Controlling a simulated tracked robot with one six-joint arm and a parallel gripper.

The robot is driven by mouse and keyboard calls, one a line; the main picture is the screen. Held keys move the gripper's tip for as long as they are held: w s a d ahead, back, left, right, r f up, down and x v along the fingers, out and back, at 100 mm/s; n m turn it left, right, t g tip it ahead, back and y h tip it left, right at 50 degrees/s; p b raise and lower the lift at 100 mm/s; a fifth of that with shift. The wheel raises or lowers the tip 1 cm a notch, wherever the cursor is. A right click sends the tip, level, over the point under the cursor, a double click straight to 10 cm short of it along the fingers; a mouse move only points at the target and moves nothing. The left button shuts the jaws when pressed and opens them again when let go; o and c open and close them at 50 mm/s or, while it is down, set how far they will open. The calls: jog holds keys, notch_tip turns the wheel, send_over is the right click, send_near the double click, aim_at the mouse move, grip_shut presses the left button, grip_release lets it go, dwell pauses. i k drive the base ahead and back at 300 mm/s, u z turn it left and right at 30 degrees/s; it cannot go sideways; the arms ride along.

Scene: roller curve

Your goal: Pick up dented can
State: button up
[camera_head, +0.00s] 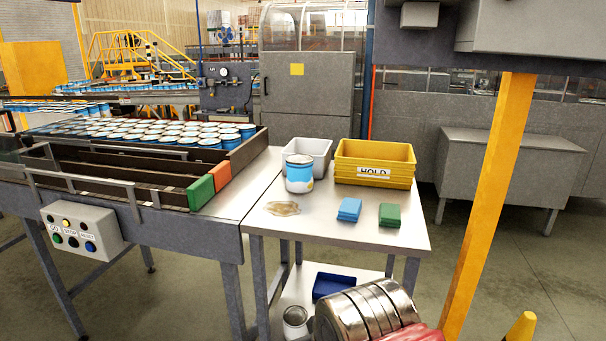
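A blue and white can (299,178) with a pale metal top stands upright on the small steel table (340,234). It is the only can on that tabletop, in front of a light grey bin and beside a yellow bin. A dent is too small to make out. Another can (295,321), pale and partly cut off by the bottom edge, is low under the table. Many similar blue cans (150,132) stand packed on the conveyor at the left.
A yellow HOLD bin (374,150), a grey bin (319,147), blue (349,210) and green (389,215) blocks and a tan puddle-like patch (283,208) share the tabletop.

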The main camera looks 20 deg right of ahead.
aim_at(299, 180)
jog(key=i, duration=0.95)
jog(key=u, duration=0.05)
